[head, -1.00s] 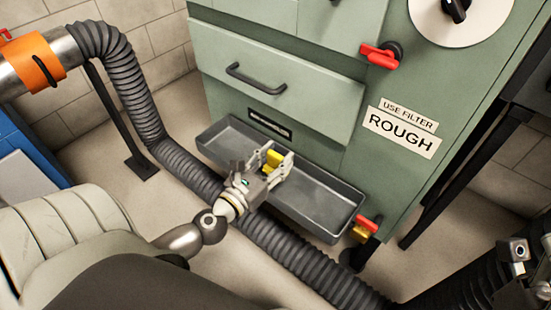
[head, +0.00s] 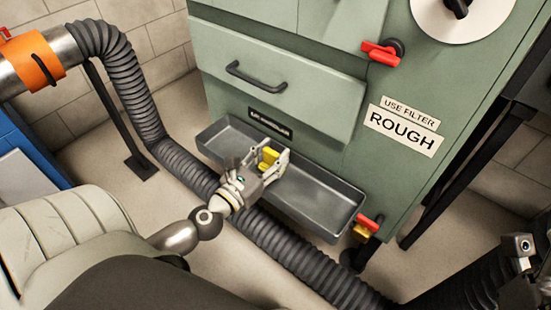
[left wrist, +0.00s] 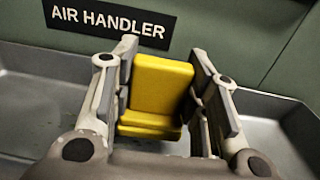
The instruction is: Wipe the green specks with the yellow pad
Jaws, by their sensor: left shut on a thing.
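The yellow pad (head: 268,157) is held between the fingers of my left gripper (head: 270,158), over the grey metal tray (head: 325,205) at the foot of the green cabinet. In the left wrist view the yellow pad (left wrist: 162,85) fills the space between the two fingers of my left gripper (left wrist: 162,100), with the tray (left wrist: 275,125) behind and around it. I cannot tell whether the pad touches the tray floor.
The green cabinet (head: 290,75) has a drawer with a black handle and an "AIR HANDLER" label (left wrist: 108,22). A ribbed grey hose (head: 290,255) runs along the tray's near side. A red-handled valve (head: 369,222) sits at the tray's right end.

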